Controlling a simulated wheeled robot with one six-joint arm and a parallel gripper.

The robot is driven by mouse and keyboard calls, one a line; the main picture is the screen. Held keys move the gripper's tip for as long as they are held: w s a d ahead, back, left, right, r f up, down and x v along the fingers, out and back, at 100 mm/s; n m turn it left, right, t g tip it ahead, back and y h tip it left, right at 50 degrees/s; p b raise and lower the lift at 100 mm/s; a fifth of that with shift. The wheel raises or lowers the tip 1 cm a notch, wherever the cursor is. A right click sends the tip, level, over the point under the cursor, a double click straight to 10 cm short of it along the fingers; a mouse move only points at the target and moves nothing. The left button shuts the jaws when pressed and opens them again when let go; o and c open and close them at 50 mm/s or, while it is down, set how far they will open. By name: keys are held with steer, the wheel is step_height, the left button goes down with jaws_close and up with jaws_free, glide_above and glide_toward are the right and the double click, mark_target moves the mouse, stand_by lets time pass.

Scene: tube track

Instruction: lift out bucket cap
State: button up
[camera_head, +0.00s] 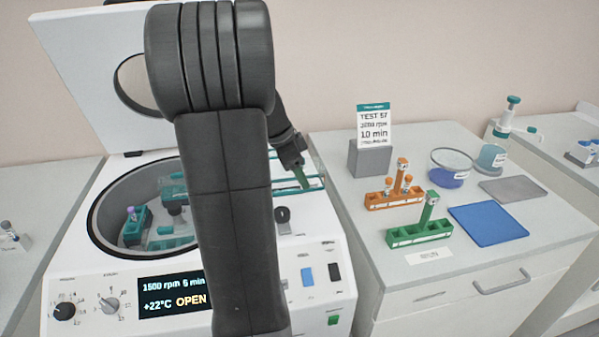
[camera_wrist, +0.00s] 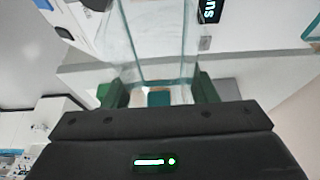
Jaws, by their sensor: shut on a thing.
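My gripper (camera_head: 303,178) has green fingers and is over the right side of the centrifuge top, outside the bowl. In the wrist view, my gripper (camera_wrist: 159,92) is shut on a clear, box-like bucket cap (camera_wrist: 158,45) with a teal part between the fingers. The cap (camera_head: 314,182) also shows in the head view as a clear piece with teal edges. The open centrifuge (camera_head: 322,222) has a round bowl with teal buckets; one bucket (camera_head: 133,232) holds a purple-capped tube. My arm hides the right part of the bowl.
The raised lid (camera_head: 85,60) stands behind the bowl. On the right bench are an orange rack (camera_head: 385,201), a green rack (camera_head: 420,235), a blue mat (camera_head: 487,222), a grey mat (camera_head: 515,189), a glass bowl (camera_head: 450,163) and a sign (camera_head: 375,125) on a grey block.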

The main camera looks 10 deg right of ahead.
steer(key=shift+r+p, duration=1.35)
steer(key=shift+r, duration=1)
steer(key=shift+f, duration=0.1)
